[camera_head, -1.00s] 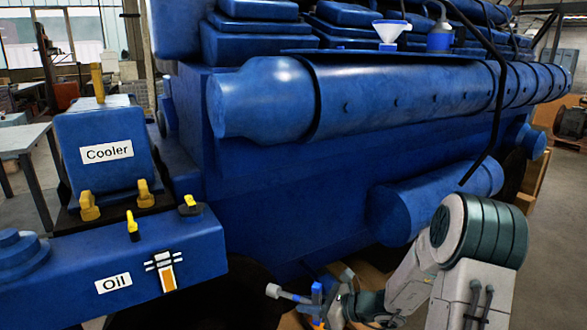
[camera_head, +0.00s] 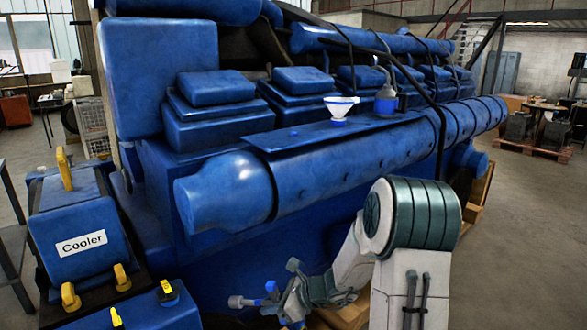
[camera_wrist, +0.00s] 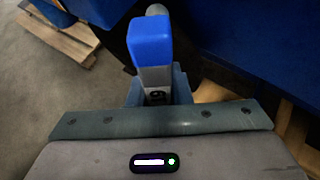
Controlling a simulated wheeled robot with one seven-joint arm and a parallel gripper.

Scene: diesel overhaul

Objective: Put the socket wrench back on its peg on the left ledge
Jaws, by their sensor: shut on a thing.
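My gripper (camera_head: 288,300) is low in front of the big blue engine, near the bottom of the head view. It also shows in the wrist view (camera_wrist: 157,92), shut on the socket wrench (camera_wrist: 152,44). The wrench shows there as a blue block with a grey rounded end beyond it. In the head view, the wrench (camera_head: 238,301) has a pale grey end pointing left and a blue part beside the jaws. A narrow blue ledge (camera_head: 380,123) runs along the engine above the thick pipe. A small blue stub (camera_head: 294,133) stands near its left end; I cannot tell whether it is the peg.
A white funnel (camera_head: 339,112) and a blue bottle (camera_head: 386,100) stand on the ledge. A thick blue pipe (camera_head: 230,188) juts out below it. The Cooler box (camera_head: 85,243), with yellow handles, stands at left. Dark hoses hang at right.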

